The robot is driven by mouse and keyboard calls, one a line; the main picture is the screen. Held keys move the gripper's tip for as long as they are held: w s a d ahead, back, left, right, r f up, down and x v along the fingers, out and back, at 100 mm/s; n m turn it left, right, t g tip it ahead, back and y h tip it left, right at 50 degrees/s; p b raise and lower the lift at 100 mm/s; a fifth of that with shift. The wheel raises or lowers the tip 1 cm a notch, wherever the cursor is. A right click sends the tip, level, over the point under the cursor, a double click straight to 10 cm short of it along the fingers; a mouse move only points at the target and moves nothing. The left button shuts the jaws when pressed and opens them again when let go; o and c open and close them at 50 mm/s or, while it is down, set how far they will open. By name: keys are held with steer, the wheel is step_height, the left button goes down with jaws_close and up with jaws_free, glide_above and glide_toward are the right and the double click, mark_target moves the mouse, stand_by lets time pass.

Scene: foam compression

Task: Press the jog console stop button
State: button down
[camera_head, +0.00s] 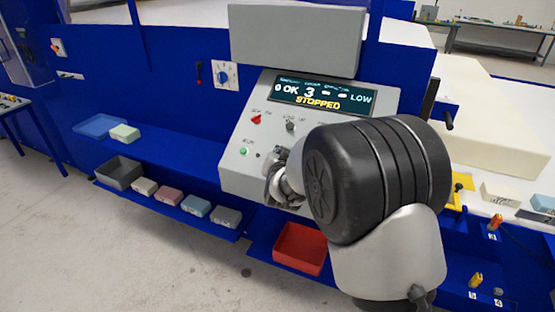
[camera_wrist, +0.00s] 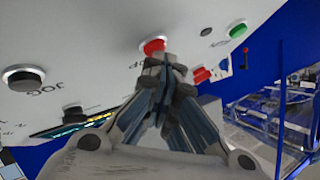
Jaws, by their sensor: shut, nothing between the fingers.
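The grey jog console (camera_head: 240,175) has a lit display (camera_head: 322,94) reading "0 OK 3", "LOW" and "STOPPED". In the wrist view a round red button (camera_wrist: 154,47) sits on the console face right at my gripper's tips; I cannot tell whether they touch. My gripper (camera_wrist: 164,66) is shut and empty. In the head view my gripper (camera_head: 274,172) is at the lower console face, and my arm covers its right part. The red button is hidden there. A green button (camera_head: 243,151) also shows in the wrist view (camera_wrist: 238,30).
A black button (camera_wrist: 22,77) lies left of the red one in the wrist view. A red selector (camera_head: 257,119) and a dark knob (camera_head: 290,126) sit below the display. A red bin (camera_head: 300,248) and a blue shelf (camera_head: 180,160) with foam blocks are below.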

steer(key=shift+s+a+r, duration=0.15)
steer(key=shift+s+r, duration=0.2)
steer(key=shift+r, duration=0.2)
steer(key=r+p, duration=0.1)
steer(key=s+r+p, duration=0.1)
steer(key=r, duration=0.1)
steer(key=s+a+r+p, duration=0.1)
steer(key=shift+s+r, duration=0.2)
steer(key=shift+s, duration=0.05)
steer(key=shift+d, duration=0.1)
stand_by(0.4)
steer(key=s+d+r+n+g, duration=0.1)
steer(key=s+d+r+g, duration=0.1)
steer(key=s+d, duration=0.5)
steer(key=s+d+r+n+g, duration=0.2)
steer(key=s+g, duration=0.1)
steer(key=s, duration=0.8)
steer(key=s+d+r+n+g, duration=0.15)
steer(key=s+d, duration=0.35)
steer(key=s, duration=0.5)
steer(key=s+d+f+g, duration=0.1)
steer(key=s+d, duration=0.1)
steer(key=s, duration=0.5)
steer(key=s+d+f+g+h, duration=0.1)
steer(key=s+d+f+g, duration=0.1)
steer(key=s, duration=0.6)
steer(key=shift+d+h, duration=0.3)
steer(key=shift+d, duration=0.25)
